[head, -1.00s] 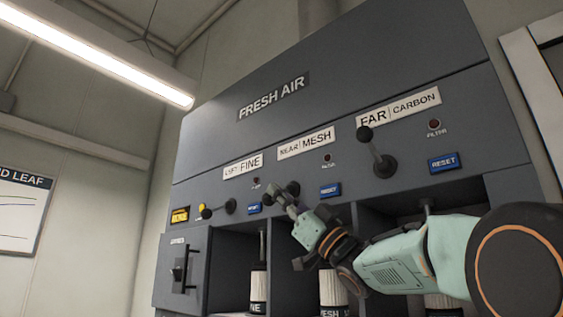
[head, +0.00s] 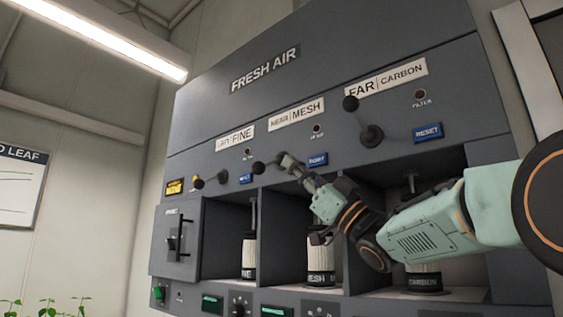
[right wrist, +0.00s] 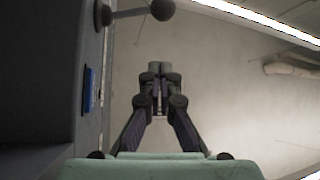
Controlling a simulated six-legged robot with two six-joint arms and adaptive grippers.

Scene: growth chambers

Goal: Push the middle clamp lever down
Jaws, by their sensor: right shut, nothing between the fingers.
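The middle clamp lever (head: 259,168), under the NEAR MESH label (head: 296,114), lies low and points left, its dark ball knob showing. Its pivot is hidden behind my right gripper (head: 285,160). That gripper is shut and empty, its tips just right of the knob and close to the panel; I cannot tell if they touch the lever. In the right wrist view the shut fingertips (right wrist: 160,70) stand clear of the dark panel. A ball-ended lever (right wrist: 162,10) shows at the top there; I cannot tell which one. My left gripper is out of view.
The far lever (head: 371,135) stands up, leaning left. The left lever (head: 222,177) lies low, pointing left. Blue buttons, such as RESET (head: 427,132), sit beside the levers. Open bays below hold white filter cartridges (head: 249,255). A grey handle box (head: 175,240) stands at left.

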